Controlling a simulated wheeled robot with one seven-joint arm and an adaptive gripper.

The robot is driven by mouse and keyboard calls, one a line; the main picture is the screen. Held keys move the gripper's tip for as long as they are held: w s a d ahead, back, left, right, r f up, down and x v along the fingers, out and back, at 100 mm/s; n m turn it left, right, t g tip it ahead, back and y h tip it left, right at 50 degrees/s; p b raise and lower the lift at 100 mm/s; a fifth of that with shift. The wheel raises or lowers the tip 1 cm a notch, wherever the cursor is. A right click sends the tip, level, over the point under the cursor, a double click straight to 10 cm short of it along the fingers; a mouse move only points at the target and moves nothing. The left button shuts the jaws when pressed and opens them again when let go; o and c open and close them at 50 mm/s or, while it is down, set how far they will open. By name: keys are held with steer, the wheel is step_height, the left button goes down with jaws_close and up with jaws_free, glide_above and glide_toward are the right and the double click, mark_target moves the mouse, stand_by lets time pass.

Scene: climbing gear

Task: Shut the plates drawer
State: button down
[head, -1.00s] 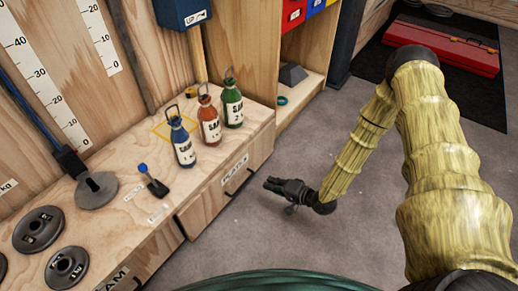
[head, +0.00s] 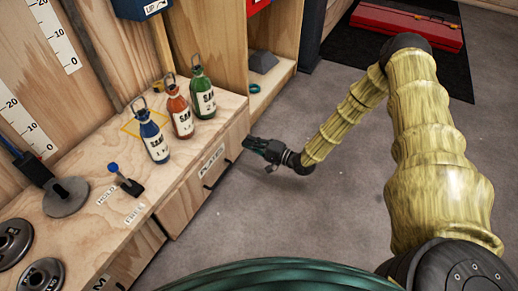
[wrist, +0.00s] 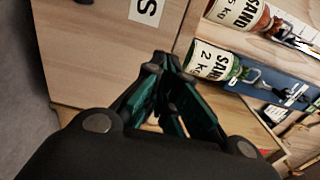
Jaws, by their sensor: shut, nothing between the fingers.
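In the wrist view, my gripper's dark green fingers (wrist: 162,62) meet in front of the wooden face (wrist: 105,55), where part of the label (wrist: 147,10) shows. Contact cannot be told.
Blue, orange and green sand bottles (head: 182,112) stand on the bench top (head: 100,225) above the drawer. A small lever (head: 125,182) and round weights (head: 40,275) lie further left. Grey floor (head: 290,220) to the right is clear. A red case (head: 405,28) lies at the back.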

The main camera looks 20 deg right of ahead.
mark_target(228, 133)
steer(key=b+x, duration=0.2)
steer(key=x, duration=0.4)
steer(key=shift+f+b, duration=0.15)
steer(key=shift+b, duration=0.25)
steer(key=shift+w+a, duration=0.4)
steer(key=shift+w, duration=0.1)
steer(key=shift+w+r, duration=0.1)
steer(key=shift+r, duration=0.1)
